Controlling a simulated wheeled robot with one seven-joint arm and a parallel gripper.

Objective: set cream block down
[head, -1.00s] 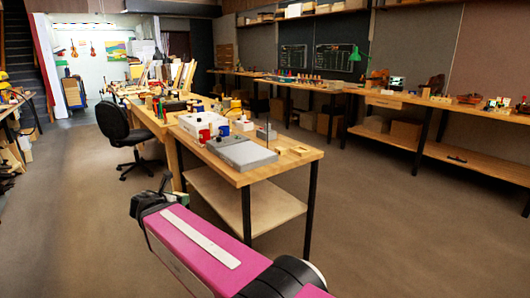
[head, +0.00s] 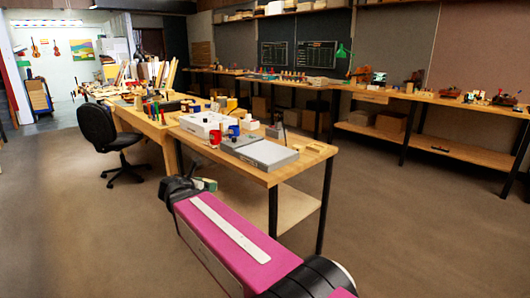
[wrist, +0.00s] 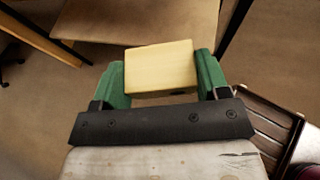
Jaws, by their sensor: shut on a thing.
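In the wrist view, my gripper (wrist: 160,80) has its two green fingers shut on the cream block (wrist: 160,66), one finger at each side. The block is held in the air, with the floor and a low wooden shelf beyond it. In the head view, my gripper (head: 206,184) shows only partly past the end of my magenta arm, in front of the near workbench (head: 270,178) and below its top. The block is too small and too hidden to make out clearly there.
The near workbench carries a grey flat case (head: 264,154), a white box (head: 203,124) and a red mug (head: 215,138). A black chair (head: 108,140) stands at left. A long bench (head: 440,98) runs along the right wall, with open floor before it.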

